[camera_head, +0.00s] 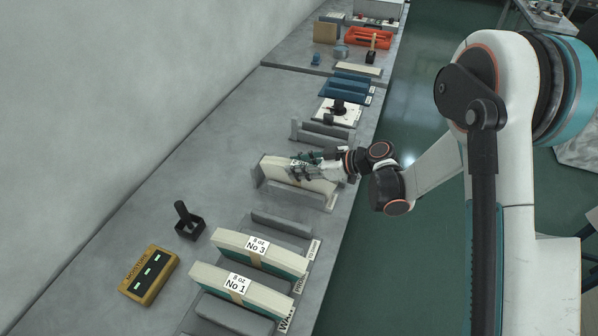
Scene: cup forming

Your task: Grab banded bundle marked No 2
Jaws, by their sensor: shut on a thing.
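A cream banded bundle (318,185) stands on edge in a grey holder (292,195) near the middle of the bench. My gripper (305,163) reaches in from the right and is shut on this bundle near its top edge. The gripper covers most of the bundle's label, so I cannot read its number. Two similar bundles stand nearer to me in their own grey holders, one labelled No 3 (225,239) and one labelled No 1 (213,279).
Beyond the gripper are an empty grey holder (325,134), a white plate (325,111), blue pieces (350,87) and an orange tray (368,37). A wall borders the bench at the left.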

